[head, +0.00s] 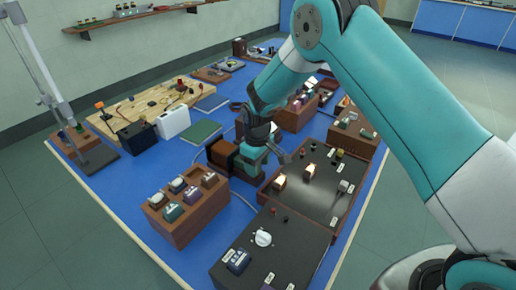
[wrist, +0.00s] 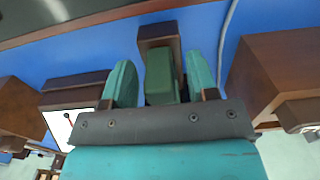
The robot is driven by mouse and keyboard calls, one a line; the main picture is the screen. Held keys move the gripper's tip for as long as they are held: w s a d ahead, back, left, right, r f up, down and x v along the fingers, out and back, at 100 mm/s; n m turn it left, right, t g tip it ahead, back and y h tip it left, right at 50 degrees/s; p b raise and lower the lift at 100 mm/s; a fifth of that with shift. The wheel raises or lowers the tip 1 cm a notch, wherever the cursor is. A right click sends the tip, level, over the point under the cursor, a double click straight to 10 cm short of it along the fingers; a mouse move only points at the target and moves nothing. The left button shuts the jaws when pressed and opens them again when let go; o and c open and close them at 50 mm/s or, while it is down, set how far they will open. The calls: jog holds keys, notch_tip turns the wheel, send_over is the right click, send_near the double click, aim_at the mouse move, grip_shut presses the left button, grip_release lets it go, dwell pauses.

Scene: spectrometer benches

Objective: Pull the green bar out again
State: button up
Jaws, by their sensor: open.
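The green bar (wrist: 160,78) shows in the wrist view, its far end against a dark brown block (wrist: 158,34). I cannot tell how deep it sits in that block. My gripper (wrist: 161,66) is open, with one teal finger on each side of the bar and a gap on both sides. In the head view my gripper (head: 252,158) is low over the middle of the blue bench, beside brown wooden boxes (head: 221,152). The bar cannot be made out clearly there.
A dark panel with lit blocks (head: 318,178) stands right of my gripper. A wooden rack with several small blocks (head: 187,221) is in front on the left. A black box with a white knob (head: 280,262) is nearest. Bare blue bench (head: 150,170) lies left.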

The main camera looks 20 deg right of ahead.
notch_tip(320, 180, up, 17)
jog(key=b, duration=0.2)
